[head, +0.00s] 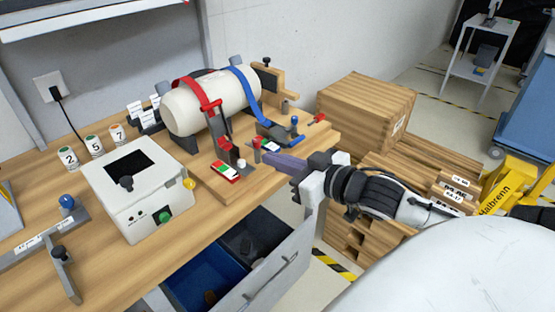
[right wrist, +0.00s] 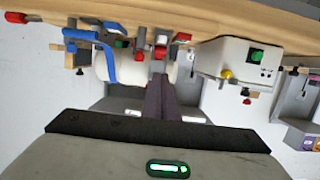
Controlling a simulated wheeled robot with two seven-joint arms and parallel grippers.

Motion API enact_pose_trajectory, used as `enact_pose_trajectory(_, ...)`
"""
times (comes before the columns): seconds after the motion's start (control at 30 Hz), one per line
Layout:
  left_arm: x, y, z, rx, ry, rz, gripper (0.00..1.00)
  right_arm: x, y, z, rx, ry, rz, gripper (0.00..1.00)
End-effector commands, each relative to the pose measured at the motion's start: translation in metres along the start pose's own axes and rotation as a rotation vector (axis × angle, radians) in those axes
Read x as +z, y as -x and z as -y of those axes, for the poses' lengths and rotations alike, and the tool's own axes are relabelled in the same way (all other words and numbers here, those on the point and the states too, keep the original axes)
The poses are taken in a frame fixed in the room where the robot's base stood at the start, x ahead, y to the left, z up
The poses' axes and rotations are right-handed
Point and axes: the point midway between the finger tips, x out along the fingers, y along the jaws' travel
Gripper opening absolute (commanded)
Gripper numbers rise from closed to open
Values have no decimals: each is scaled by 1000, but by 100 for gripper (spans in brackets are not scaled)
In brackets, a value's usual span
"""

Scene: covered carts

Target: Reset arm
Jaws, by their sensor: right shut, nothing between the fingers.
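My right arm (head: 385,195) reaches in from the right in the head view. Its gripper (head: 270,157) is shut and empty, with its fingers over the right end of the wooden board (head: 240,192). In the right wrist view the dark fingers (right wrist: 160,98) are together with nothing between them. A white cylinder (head: 182,112) with a red strap (head: 205,100) and a blue strap (head: 248,95) lies in a stand on the board, beyond the gripper. I cannot tell whether the fingertips touch the small fittings beside them. My left gripper is not in view.
A white box (head: 138,195) with a green button stands left on the wooden bench (head: 98,262). An open drawer (head: 285,265) juts out below the gripper. Wooden crates (head: 365,105) stand behind and right of my arm. A yellow thing (head: 505,190) and a blue cart (head: 528,115) are farther right.

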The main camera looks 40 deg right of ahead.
Motion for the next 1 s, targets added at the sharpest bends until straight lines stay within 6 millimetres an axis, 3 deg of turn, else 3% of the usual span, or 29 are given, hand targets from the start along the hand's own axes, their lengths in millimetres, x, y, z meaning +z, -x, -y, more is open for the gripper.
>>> enact_pose_trajectory(0.67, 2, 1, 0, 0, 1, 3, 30, -1, 4, 0, 0, 0, -1, 0)
enact_pose_trajectory(0.77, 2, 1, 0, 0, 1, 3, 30, 6, 4, -1, 5, -3, 9, 0)
enact_pose_trajectory(0.87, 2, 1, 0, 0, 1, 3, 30, 37, 5, -1, 22, -12, 55, 0)
enact_pose_trajectory(0.97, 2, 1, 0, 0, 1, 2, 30, 96, 8, 6, 41, -22, 145, 0)
enact_pose_trajectory(1.0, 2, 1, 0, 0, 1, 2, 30, 124, 12, 14, 44, -27, 190, 0)
